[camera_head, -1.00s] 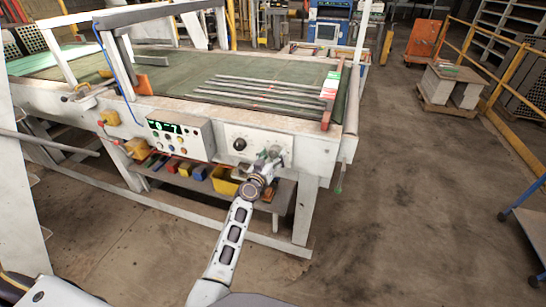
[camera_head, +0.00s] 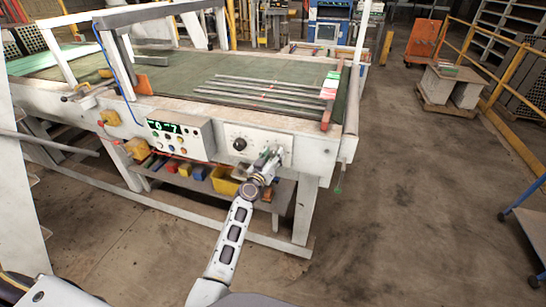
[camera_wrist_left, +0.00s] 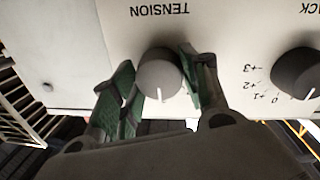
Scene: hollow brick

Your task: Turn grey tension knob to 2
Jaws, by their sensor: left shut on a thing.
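The grey tension knob (camera_wrist_left: 158,75) sits on the white panel (camera_head: 235,133), below the word TENSION, which appears upside down in the left wrist view. A white pointer line on the knob points toward the bottom of that view. The scale numbers around it are hidden or not readable. My left gripper (camera_head: 270,158) is at the right part of the panel. In the left wrist view its green-padded fingers (camera_wrist_left: 157,65) are shut on the knob, one on each side. My right gripper is not in view.
A black knob (camera_wrist_left: 298,72) with +1, +2, +3 marks is beside the tension knob. A control box (camera_head: 180,138) with a green display and coloured buttons stands to the left. Metal strips (camera_head: 265,92) lie on the green belt above. Yellow bins (camera_head: 225,180) are below the panel.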

